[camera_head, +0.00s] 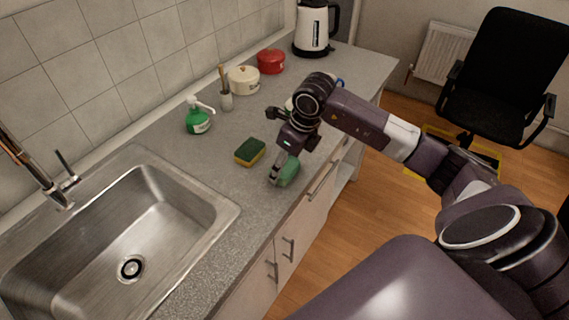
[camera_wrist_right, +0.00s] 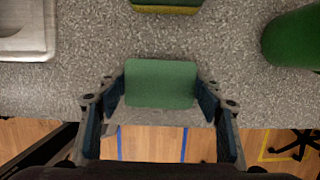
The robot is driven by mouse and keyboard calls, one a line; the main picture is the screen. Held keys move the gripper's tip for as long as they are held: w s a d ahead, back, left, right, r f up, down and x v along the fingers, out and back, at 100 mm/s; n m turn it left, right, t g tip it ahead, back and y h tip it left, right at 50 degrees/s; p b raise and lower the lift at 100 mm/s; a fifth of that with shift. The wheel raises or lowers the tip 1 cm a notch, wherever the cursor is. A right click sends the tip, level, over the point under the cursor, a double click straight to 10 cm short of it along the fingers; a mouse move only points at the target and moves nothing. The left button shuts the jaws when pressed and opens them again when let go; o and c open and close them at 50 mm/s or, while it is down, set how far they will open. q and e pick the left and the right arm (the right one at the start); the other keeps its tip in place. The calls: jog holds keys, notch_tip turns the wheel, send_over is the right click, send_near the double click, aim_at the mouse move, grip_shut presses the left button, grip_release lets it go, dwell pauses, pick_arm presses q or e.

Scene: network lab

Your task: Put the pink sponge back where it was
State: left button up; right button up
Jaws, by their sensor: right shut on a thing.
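My right gripper (camera_head: 283,170) points down at the counter near its front edge. It is shut on a green sponge (camera_head: 290,174), which also shows between the two fingers in the right wrist view (camera_wrist_right: 160,83). The held sponge shows only a green face; no pink colour is visible on it. It is low over the counter; I cannot tell whether it touches. A second sponge, yellow with a dark green top (camera_head: 249,152), lies on the counter to the left, and its edge shows at the top of the wrist view (camera_wrist_right: 166,8). My left gripper is not in view.
A steel sink (camera_head: 205,205) is at the left. A green soap bottle (camera_head: 198,121), a brush in a holder (camera_head: 226,101), a cream pot (camera_head: 243,80), a red pot (camera_head: 271,61) and a kettle (camera_head: 311,28) stand along the wall. The counter (camera_head: 190,160) between sink and bottle is clear.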

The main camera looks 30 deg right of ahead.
jog(key=shift+f, duration=0.15)
jog(key=o, duration=1.1)
jog(key=shift+o, duration=0.2)
jog(key=shift+r, duration=0.3)
jog(key=b+v, duration=0.2)
jog(key=v, duration=0.9)
jog(key=shift+r, duration=0.4)
jog(key=shift+s+f, duration=0.15)
